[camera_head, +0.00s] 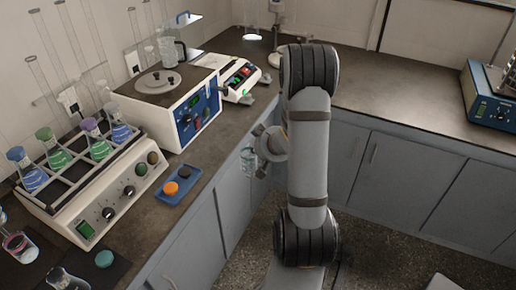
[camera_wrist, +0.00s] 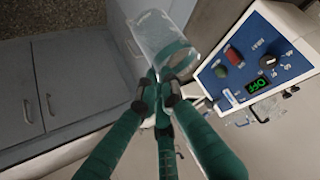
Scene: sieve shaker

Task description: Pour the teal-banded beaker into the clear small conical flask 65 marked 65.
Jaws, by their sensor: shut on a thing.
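The teal-banded beaker (camera_wrist: 165,35) is clear glass with a teal band, and it shows tilted in the wrist view. My gripper (camera_wrist: 160,85) is shut on it with dark green fingers. In the head view the beaker (camera_head: 248,162) hangs beside the front edge of the left counter, over the floor side, partly hidden by my gripper (camera_head: 264,150). I cannot make out its contents. A clear flask (camera_head: 66,281) stands at the bottom left of the head view, cut off by the frame; no marking is readable, so I cannot tell if it is flask 65.
A shaker (camera_head: 108,212) holding several coloured flasks stands on the left counter. A blue tray (camera_head: 172,191) with two round caps lies before it. A blue-fronted hotplate (camera_head: 190,122) and a balance (camera_head: 240,84) stand farther back. Another flask (camera_head: 20,247) stands at far left.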

